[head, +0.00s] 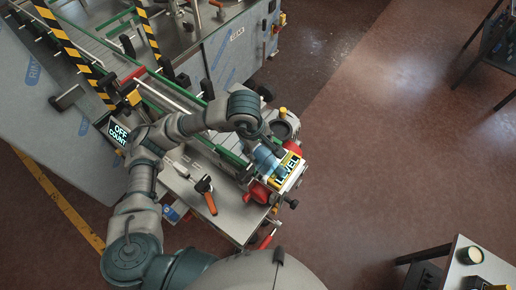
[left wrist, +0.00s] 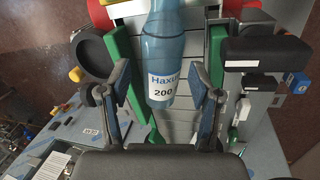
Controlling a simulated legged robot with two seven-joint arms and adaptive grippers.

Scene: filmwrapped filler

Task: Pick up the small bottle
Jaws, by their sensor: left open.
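The small bottle (left wrist: 166,55) is blue, with a white label that reads "Haxus" and "200". It stands on the grey slatted conveyor between green side rails; in the head view it is a pale blue shape (head: 266,160) near the conveyor's end. My left gripper (left wrist: 160,88) is open, with one finger on each side of the bottle's lower part in the wrist picture. I cannot tell whether either finger touches it. In the head view the left gripper (head: 265,138) is right by the bottle, partly hidden by my arm. My right gripper is not in view.
A yellow-edged "LEVEL" sign (head: 287,168) is close to the bottle's right. Green rails (left wrist: 216,60) flank the conveyor. An orange-handled tool (head: 209,200) lies on the grey side table (head: 235,217). A steel machine (head: 235,50) stands behind; open floor lies to the right.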

